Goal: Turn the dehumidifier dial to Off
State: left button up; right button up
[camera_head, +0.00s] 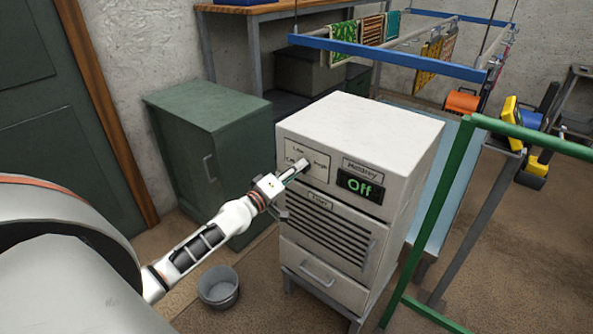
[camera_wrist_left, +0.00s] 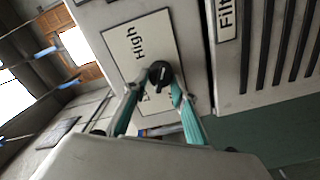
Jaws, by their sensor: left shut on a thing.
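The dehumidifier (camera_head: 388,127) is a white cabinet in the middle of the head view. A dark round dial sits on a label plate at its upper left front; the dial (camera_wrist_left: 160,74) shows plainly in the left wrist view, with "High" readable on the plate. A display (camera_head: 360,187) beside it reads "Off" in green. My left gripper (camera_head: 301,168) reaches the dial from the front left. Its teal-padded fingers (camera_wrist_left: 157,90) are shut on the dial. The fingers hide part of the plate, so the dial's pointed setting is hard to tell. My right gripper is not in view.
A grey bucket (camera_head: 218,287) stands on the floor below my left arm. A green cabinet (camera_head: 203,150) is behind to the left. A green rail (camera_head: 432,215) stands close on the right. A blue-railed drying rack (camera_head: 390,58) with textiles hangs above and behind.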

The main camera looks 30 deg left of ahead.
pick_arm(q)
jog(key=shift+r, duration=0.1)
jog(key=o, duration=1.1)
jog(key=shift+c, duration=0.2)
jog(key=s+a, duration=0.1)
jog(key=s, duration=1.1)
jog(key=s+d+f+m+g+h, duration=0.1)
jog(key=s+d+f+m+g, duration=0.6)
jog(key=s+d+f+m, duration=0.8)
jog(key=s+d+f, duration=0.5)
jog(key=d+f, duration=0.2)
jog(key=d, duration=0.2)
jog(key=shift+s+f+m, duration=0.25)
jog(key=shift+f+m, duration=0.05)
jog(key=shift+f, duration=0.05)
